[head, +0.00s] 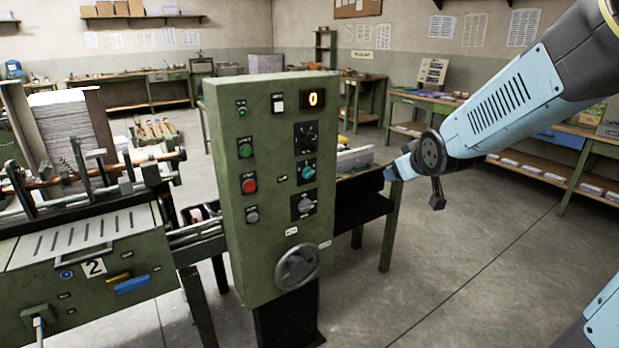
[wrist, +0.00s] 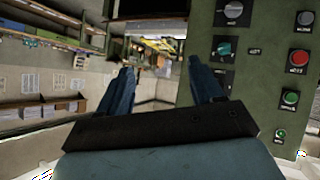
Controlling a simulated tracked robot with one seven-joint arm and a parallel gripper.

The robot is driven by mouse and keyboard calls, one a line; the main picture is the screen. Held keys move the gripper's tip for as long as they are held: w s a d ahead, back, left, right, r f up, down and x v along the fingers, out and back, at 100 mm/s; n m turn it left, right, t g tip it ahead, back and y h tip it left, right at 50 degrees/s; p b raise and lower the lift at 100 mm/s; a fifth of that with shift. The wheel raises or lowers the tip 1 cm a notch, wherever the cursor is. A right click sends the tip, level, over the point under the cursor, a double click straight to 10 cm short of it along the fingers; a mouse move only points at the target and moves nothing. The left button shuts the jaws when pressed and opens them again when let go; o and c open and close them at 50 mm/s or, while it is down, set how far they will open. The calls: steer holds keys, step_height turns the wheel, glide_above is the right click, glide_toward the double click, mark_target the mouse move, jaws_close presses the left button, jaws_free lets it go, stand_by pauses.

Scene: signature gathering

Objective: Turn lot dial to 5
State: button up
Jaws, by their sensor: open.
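A green upright control panel (head: 265,170) stands in the middle of the head view. Its orange display (head: 314,99) reads 0. Below the display are a black dial (head: 305,138), a teal knob (head: 308,171) and a grey knob (head: 304,204); their labels are too small to read, so I cannot tell which is the lot dial. The wrist view shows the panel upside down at right, with the teal knob (wrist: 224,48) and the grey knob (wrist: 230,13). My gripper (wrist: 160,70) is open and empty, right of the panel in the head view and apart from it.
Green (head: 245,148) and red (head: 249,183) buttons sit left of the knobs, and a handwheel (head: 297,266) below. A machine with a paper stack (head: 70,130) stands at left. A long workbench (head: 545,132) lines the right wall. The floor (head: 450,270) at right is clear.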

steer(key=w+a+f+n+t+y, duration=0.2)
steer(key=w+a+f+n+y, duration=0.2)
steer(key=w+a+f, duration=0.3)
steer(key=n+t+y, duration=0.2)
steer(key=n+y, duration=0.2)
steer(key=y, duration=0.1)
glide_toward(310, 175)
steer(key=x, duration=0.8)
steer(key=shift+w+a, duration=0.2)
steer(key=shift+w, duration=0.15)
